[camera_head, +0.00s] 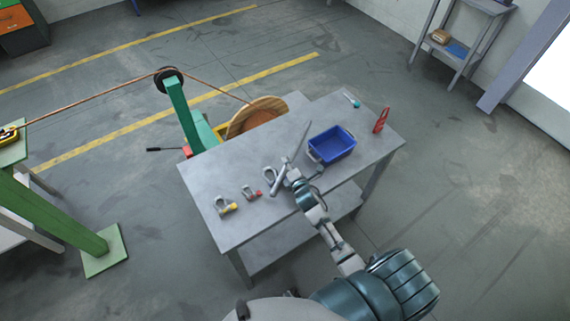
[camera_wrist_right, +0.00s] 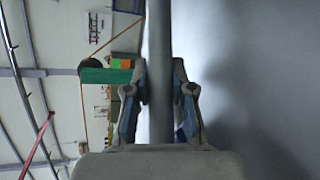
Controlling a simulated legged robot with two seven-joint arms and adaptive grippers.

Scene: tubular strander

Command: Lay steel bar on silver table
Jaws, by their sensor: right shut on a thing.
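The steel bar (camera_head: 299,140) is a thin grey rod over the silver table (camera_head: 225,165). My right gripper (camera_head: 288,174) is shut on it over the middle of the table. In the right wrist view the bar (camera_wrist_right: 160,45) runs upright in the picture between the two fingers of the right gripper (camera_wrist_right: 159,95). The bar's lower part is hidden behind the gripper. I cannot tell whether the bar touches the table top. My left gripper is not in view.
A blue bin (camera_head: 331,146) stands right of the bar, with a red tool (camera_head: 381,120) beyond it. Shackles (camera_head: 226,206) lie along the near left of the table. A green stand (camera_head: 188,115) and wooden spool (camera_head: 258,115) adjoin the far edge.

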